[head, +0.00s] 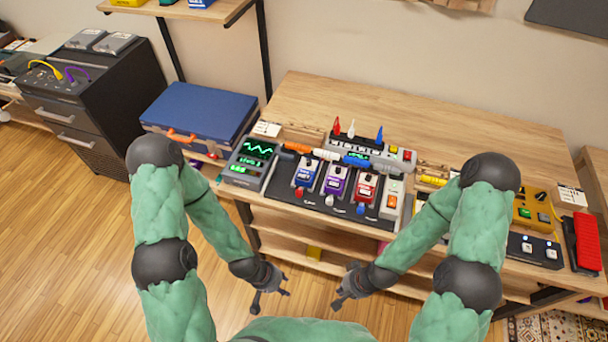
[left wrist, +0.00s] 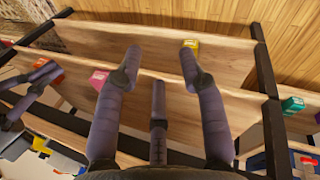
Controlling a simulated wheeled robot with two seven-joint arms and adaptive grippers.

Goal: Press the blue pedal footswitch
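The blue pedal (head: 307,172) sits at the left of a row of three pedals on a dark board on the wooden table, beside a purple pedal (head: 336,182) and a red pedal (head: 364,188). A small footswitch (head: 299,191) shows at the blue pedal's front edge. My left gripper (head: 270,299) is low in front of the table, below and left of the pedals, touching nothing. In the left wrist view its fingers (left wrist: 160,62) are spread and empty, facing the shelves. My right gripper (head: 343,288) is also low in front of the table, fingers apart and empty.
A grey unit with a green screen (head: 249,163) stands left of the board. Cables with coloured plugs cross behind the pedals. The table's lower shelves (head: 315,239) hold small blocks, including a yellow one (left wrist: 190,44). A blue case (head: 200,108) is further left.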

